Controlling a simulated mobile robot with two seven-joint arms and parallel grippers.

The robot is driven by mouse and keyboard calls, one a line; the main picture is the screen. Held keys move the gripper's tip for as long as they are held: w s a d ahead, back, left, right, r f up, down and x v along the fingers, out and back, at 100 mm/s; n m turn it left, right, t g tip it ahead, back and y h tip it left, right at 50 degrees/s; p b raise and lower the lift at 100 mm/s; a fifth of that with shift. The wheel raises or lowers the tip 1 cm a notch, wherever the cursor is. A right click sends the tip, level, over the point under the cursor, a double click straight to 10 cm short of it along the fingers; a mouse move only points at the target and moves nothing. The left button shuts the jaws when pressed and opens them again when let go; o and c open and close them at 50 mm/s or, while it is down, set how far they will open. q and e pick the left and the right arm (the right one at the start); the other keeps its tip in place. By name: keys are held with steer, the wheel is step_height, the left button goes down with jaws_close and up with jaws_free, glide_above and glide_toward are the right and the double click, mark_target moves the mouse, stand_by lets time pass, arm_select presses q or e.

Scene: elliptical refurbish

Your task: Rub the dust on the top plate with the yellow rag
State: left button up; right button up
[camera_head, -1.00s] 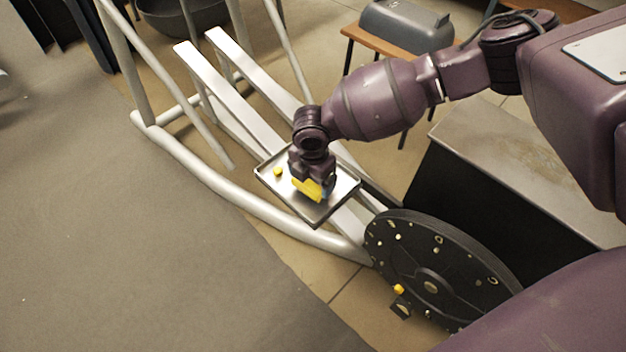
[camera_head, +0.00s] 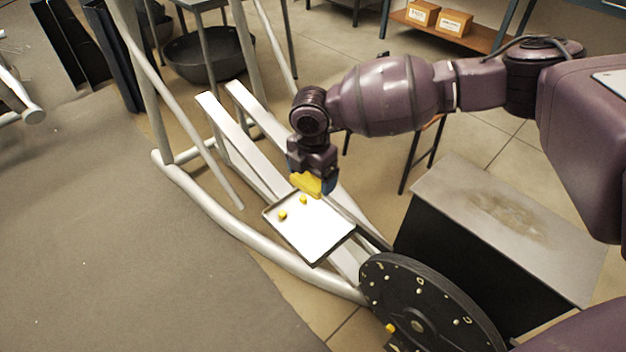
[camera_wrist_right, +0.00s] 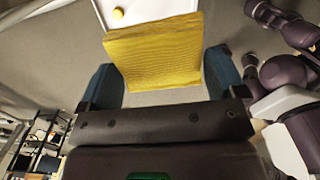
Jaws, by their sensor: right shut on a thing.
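My right gripper (camera_head: 315,183) is shut on the yellow rag (camera_head: 306,183) and holds it above the far edge of a metal tray. In the right wrist view the rag (camera_wrist_right: 155,52) spreads between the blue fingers (camera_wrist_right: 160,80). A top plate (camera_head: 500,215) lies on a black box at the right of the head view. It carries a brownish dusty patch (camera_head: 515,218) near its middle. My right gripper is well to the left of this plate. My left gripper is not in view.
The tray (camera_head: 325,225) holds two small yellow pieces and rests on white rails (camera_head: 235,135). Silver frame tubing (camera_head: 215,205) runs along the left. A black basin (camera_head: 205,55) is behind.

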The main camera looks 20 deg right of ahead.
steer(key=o, duration=0.4)
steer(key=shift+s, duration=0.1)
steer(key=c, duration=0.3)
